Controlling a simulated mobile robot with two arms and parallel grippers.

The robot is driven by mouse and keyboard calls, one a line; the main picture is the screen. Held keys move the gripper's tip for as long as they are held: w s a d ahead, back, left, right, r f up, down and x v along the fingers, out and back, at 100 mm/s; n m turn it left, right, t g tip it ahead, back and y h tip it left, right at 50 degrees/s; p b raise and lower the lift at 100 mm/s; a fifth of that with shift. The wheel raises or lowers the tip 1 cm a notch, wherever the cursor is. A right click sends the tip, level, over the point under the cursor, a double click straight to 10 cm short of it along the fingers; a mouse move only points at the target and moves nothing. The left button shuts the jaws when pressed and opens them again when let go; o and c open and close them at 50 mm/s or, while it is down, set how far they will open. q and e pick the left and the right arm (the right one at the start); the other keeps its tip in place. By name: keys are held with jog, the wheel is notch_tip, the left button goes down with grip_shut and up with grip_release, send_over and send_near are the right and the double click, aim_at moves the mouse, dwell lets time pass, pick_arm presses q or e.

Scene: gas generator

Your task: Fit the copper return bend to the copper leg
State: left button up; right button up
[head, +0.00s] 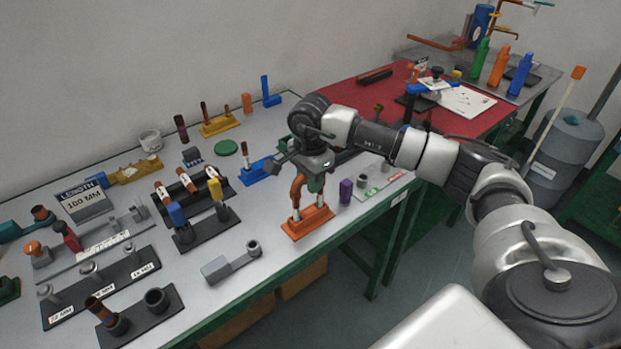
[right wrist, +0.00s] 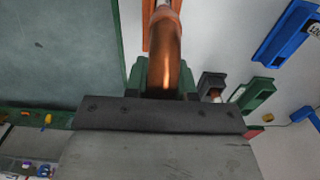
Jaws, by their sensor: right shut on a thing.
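My right gripper (head: 316,183) points down over the orange stand (head: 307,223) near the front edge of the table. It is shut on the copper return bend (head: 297,184), which also shows between the green fingers in the right wrist view (right wrist: 164,50). The bend curves out from the fingers and down on their left side. Its lower end is in line with the upright copper leg (head: 296,206) on the orange stand. I cannot tell whether the two touch or the bend is seated. My left gripper is not in view.
A purple block (head: 346,191) stands just right of the orange stand. A blue holder (head: 258,170) is behind left, and a grey holder (head: 231,262) lies front left. The table's green front edge is close. Bare tabletop lies left of the stand.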

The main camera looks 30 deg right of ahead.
jog(key=shift+f+b, duration=0.8)
jog(key=shift+f, duration=0.3)
jog(key=o, duration=0.9)
jog(key=shift+r, duration=0.1)
notch_tip(320, 180, up, 11)
jog(key=shift+f+b, duration=0.1)
jog(key=shift+b, duration=0.35)
